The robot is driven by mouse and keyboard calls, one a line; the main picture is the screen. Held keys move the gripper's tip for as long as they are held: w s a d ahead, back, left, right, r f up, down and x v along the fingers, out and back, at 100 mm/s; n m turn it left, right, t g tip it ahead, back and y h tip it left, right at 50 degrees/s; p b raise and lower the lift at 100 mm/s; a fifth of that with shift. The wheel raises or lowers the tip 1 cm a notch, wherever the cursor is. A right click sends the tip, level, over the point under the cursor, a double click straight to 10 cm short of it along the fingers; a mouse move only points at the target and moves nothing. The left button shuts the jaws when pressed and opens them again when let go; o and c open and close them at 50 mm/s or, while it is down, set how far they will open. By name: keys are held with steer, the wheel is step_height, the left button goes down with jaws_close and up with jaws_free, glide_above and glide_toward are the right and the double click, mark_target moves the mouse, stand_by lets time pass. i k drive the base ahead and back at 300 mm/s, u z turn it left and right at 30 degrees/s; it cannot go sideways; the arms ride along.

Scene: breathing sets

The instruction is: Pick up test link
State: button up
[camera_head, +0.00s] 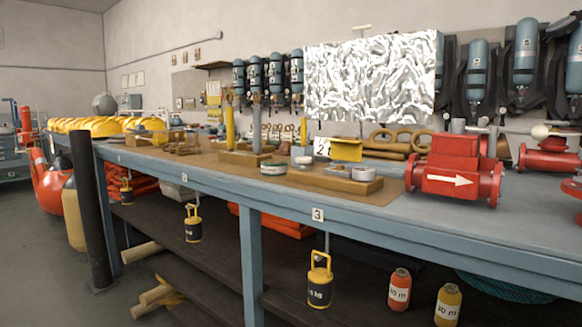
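I cannot tell for sure which object is the test link. Ring-shaped brass-coloured pieces (403,139) lie towards the back of the blue workbench (215,187), left of a red valve body (452,168) with a white arrow. Smaller ring-like pieces (284,131) stand further left at the back, too small to make out. Yellow weights hang below the bench's front edge: one near the label 3 (319,281), one further left (193,224) and a small one at far left (126,191). My gripper is not in view.
A brown mat on the bench holds wooden blocks (335,184), a round tin (273,168) and upright yellow cylinders. A dark post (90,210) stands at the bench's left end. Red (399,290) and yellow (447,305) bottles are below the bench. The floor at left is partly clear.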

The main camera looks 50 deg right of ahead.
mark_target(340, 167)
steer(key=i, duration=2.6)
steer(key=z, duration=4.7)
